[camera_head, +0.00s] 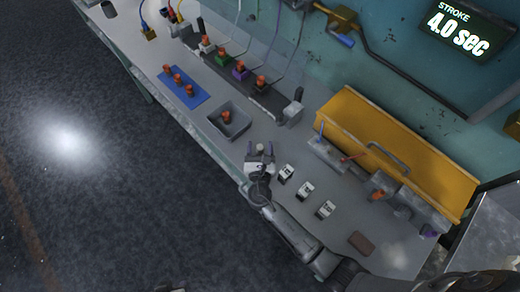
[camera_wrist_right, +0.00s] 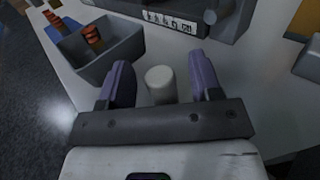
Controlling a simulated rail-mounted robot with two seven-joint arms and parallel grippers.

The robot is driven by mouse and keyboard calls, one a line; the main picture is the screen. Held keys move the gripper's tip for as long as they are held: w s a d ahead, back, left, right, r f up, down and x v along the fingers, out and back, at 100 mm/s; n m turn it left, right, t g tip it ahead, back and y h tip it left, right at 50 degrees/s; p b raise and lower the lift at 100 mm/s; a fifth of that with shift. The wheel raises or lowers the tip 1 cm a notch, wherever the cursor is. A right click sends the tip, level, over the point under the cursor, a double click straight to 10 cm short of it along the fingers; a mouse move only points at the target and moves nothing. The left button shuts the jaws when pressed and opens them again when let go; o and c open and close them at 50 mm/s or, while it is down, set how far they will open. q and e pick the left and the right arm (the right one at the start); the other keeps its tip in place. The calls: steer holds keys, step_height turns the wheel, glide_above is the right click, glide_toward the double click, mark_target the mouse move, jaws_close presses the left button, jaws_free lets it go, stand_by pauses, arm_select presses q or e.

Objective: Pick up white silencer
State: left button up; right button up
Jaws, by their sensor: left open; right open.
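The white silencer (camera_head: 260,147) is a small pale cylinder standing upright on the grey bench near its front edge. In the right wrist view the silencer (camera_wrist_right: 160,85) stands between the two fingers of my right gripper (camera_wrist_right: 160,62), with a gap on each side. My right gripper (camera_head: 260,158) is open and holds nothing. Only a small dark part of my left gripper (camera_head: 170,289) shows at the bottom edge of the head view, over the floor, far from the silencer; its fingers are hard to make out.
A grey bin (camera_head: 229,122) with an orange-topped part stands just left of the silencer. Several white-and-black blocks (camera_head: 305,189) lie to the right. A blue mat (camera_head: 184,90) holds orange-topped parts. A yellow panel (camera_head: 400,145) stands behind. A brown pad (camera_head: 361,243) lies at the right.

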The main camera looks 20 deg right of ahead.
steer(key=c, duration=1)
